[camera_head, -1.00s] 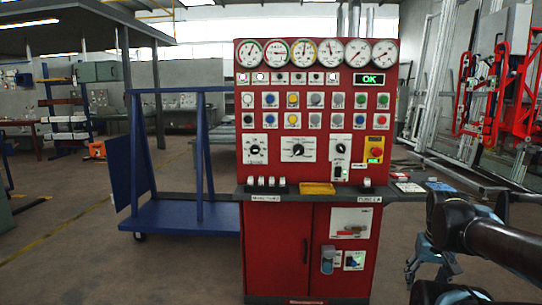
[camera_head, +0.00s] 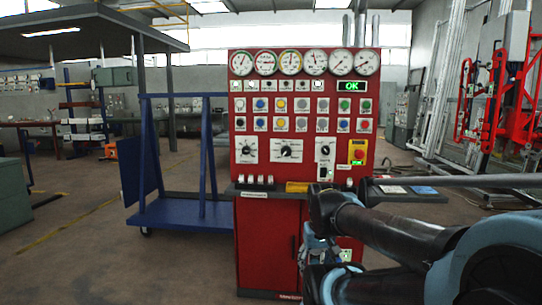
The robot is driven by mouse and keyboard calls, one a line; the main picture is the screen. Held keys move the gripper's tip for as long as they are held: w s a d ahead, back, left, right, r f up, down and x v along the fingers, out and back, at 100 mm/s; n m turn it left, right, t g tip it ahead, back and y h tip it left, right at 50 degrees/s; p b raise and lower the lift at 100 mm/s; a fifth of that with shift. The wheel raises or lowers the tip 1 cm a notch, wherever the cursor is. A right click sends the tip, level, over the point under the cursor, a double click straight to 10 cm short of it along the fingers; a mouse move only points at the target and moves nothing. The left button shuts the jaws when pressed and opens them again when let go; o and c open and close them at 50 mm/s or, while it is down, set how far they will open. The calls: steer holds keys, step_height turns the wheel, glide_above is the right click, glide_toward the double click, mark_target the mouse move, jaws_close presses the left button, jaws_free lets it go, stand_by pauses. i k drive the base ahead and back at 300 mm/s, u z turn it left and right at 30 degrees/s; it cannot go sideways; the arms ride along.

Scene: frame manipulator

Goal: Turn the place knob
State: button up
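The red control panel (camera_head: 270,215) stands upright in the middle, facing me. Three dark rotary knobs sit on white plates in its lower row: a left knob (camera_head: 248,150), a larger middle knob (camera_head: 286,149) and a right knob (camera_head: 325,150). Their labels are too small to read, so I cannot tell which is the place knob. My gripper (camera_head: 317,252) hangs below my wrist in front of the lower cabinet, below the panel's ledge. It appears apart from the knobs. My arm partly hides it, and its fingers are unclear.
Gauges (camera_head: 291,62), coloured buttons and a green OK display (camera_head: 352,85) fill the upper panel. A red emergency button (camera_head: 358,154) is beside the right knob. A blue cart (camera_head: 180,213) stands left. Floor is open at front left.

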mark_target(286, 151)
steer(key=k, duration=0.55)
steer(key=z, duration=0.4)
steer(key=i, duration=1.45)
steer(key=z, duration=0.1)
